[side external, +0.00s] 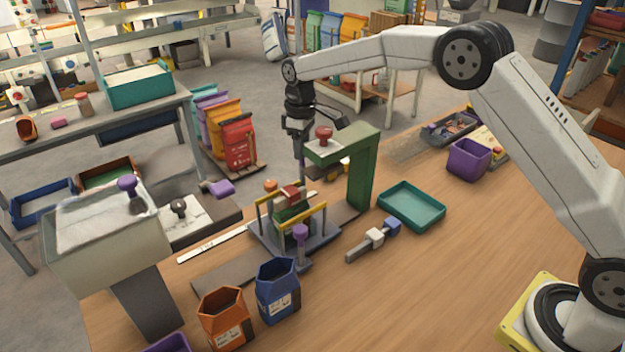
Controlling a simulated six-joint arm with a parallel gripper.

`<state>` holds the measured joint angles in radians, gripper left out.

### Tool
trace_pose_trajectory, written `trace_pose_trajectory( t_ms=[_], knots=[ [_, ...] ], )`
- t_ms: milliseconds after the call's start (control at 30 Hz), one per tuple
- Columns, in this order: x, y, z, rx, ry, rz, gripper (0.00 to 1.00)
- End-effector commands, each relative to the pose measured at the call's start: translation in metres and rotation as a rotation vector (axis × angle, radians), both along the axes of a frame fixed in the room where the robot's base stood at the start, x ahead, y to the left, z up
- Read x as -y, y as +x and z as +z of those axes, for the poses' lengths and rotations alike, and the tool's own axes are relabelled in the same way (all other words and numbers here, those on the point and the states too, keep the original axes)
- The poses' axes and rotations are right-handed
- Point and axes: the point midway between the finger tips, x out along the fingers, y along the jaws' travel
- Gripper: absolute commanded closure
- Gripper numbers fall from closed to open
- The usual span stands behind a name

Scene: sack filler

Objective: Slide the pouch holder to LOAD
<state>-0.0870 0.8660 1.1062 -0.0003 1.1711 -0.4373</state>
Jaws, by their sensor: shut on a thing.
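The pouch holder (265,236) is a grey sled with yellow side rails, standing on the bench track beside the green arch. An upright pouch (288,213), green with a red top, stands between its rails. A purple knob (300,233) rises at its front side. My gripper (302,178) points down behind the holder, left of the arch post. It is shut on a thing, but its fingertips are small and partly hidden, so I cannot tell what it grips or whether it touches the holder. No LOAD mark is readable.
The green arch (362,175) with a red knob stands close to my gripper. A hopper (105,240) is at the left. Orange (225,322) and blue (278,292) pouches stand in front. A teal tray (412,206) and a purple bin (469,160) lie to the right.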

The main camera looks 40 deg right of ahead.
Motion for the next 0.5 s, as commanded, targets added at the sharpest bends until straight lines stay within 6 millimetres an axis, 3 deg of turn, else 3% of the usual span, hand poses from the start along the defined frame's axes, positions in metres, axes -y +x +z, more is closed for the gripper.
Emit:
trace_pose_trajectory(
  t_ms=[133,167,233,267,500],
  knots=[
    [-0.0004,0.0014,0.0020,0.007,0.002,0.001,1.00],
    [-0.0004,0.0014,0.0020,0.007,0.002,0.001,0.47],
    [-0.0003,0.0012,0.0019,0.007,0.002,0.001,0.25],
    [-0.0002,0.0012,0.0017,0.006,0.001,0.001,0.21],
    [0.0002,0.0006,0.0007,0.003,0.001,0.000,0.21]
  ],
)
